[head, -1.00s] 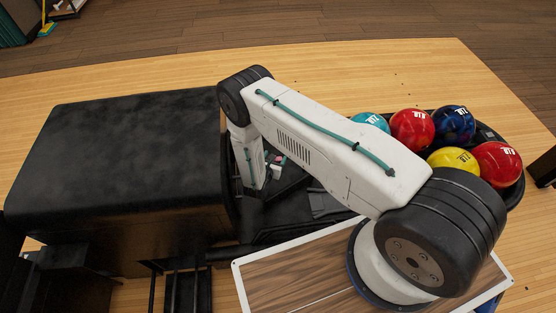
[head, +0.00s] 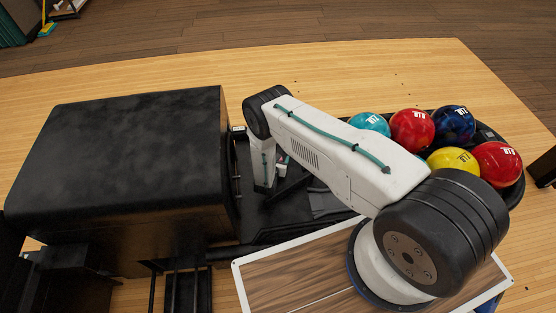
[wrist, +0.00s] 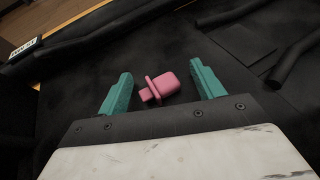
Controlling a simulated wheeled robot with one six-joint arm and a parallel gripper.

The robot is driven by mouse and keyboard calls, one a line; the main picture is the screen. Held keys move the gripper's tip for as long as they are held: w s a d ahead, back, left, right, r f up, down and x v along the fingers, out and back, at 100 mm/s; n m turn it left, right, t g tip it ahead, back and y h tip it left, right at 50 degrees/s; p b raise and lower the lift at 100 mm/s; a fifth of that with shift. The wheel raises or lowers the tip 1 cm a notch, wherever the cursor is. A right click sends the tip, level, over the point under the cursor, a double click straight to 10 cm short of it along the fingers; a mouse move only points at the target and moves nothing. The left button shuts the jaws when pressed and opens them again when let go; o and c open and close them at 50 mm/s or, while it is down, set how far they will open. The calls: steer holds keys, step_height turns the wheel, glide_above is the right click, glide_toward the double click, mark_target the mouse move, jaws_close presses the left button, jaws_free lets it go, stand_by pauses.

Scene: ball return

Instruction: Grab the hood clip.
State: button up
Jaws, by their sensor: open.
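The hood clip looks to be the small pink piece (wrist: 158,88) in the wrist view, a rounded block with a flange and a narrower stub. It lies on a dark surface. My gripper (wrist: 161,72) is open, with one teal finger on each side of the pink piece. There is a visible gap to both fingers, and I cannot tell whether the piece is level with them. In the head view my arm mostly hides the spot beside the black hood (head: 130,150).
A black ball rack holds several bowling balls, among them a red one (head: 412,130) and a yellow one (head: 452,161). A framed wood-look panel (head: 290,277) lies in front. In the wrist view dark bars (wrist: 295,58) lie at the upper right and a small label (wrist: 24,48) at the upper left.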

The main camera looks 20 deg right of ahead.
steer(key=c, duration=0.9)
